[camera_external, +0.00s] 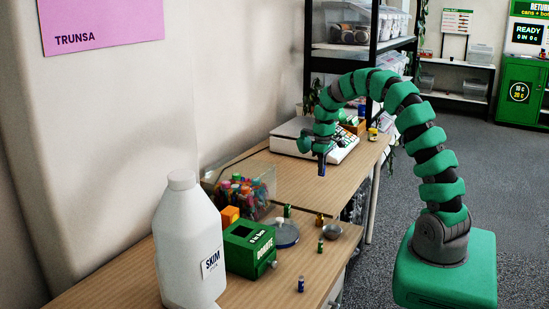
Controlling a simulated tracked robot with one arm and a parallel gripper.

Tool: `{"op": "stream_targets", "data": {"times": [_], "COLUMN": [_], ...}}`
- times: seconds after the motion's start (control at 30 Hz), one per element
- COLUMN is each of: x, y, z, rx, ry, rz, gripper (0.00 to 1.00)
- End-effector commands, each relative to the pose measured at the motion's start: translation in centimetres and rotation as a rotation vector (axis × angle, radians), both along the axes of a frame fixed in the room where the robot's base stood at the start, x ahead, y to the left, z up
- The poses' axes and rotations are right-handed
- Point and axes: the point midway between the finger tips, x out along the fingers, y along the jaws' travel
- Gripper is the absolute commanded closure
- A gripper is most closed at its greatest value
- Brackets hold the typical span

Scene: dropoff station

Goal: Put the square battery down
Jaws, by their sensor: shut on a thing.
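My gripper (322,159) is at the end of the green segmented arm, pointing down above the wooden counter (290,178). It is shut on a small dark blue piece (322,170), likely the square battery, held clear of the counter as far as I can tell. Its shape is too small to make out. Several small batteries stand on the near counter: a green one (287,211), a gold and dark one (319,219), another green one (320,246) and a blue one (301,284) near the front.
A scale or till (343,146) stands behind my gripper. Bare wood lies below my gripper.

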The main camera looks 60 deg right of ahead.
Motion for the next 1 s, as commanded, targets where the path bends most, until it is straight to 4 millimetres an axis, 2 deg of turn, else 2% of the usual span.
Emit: {"op": "stream_targets", "data": {"times": [0.27,0.5,0.87,0.9,0.97,1.0], "x": [1.0,0.8,0.9,0.9,0.9,0.9], "y": [-0.6,-0.5,-0.5,-0.5,-0.5,-0.5], "z": [0.0,-3.6,-3.8,-3.8,-3.8,-3.7], "rx": [-0.001,0.003,0.002,0.002,0.001,0.001], "ry": [-0.001,0.004,0.001,0.001,0.001,0.001], "rz": [0.000,0.000,0.000,0.000,0.000,0.000], "gripper": [1.00,1.00,1.00,0.76,0.63,0.63]}}
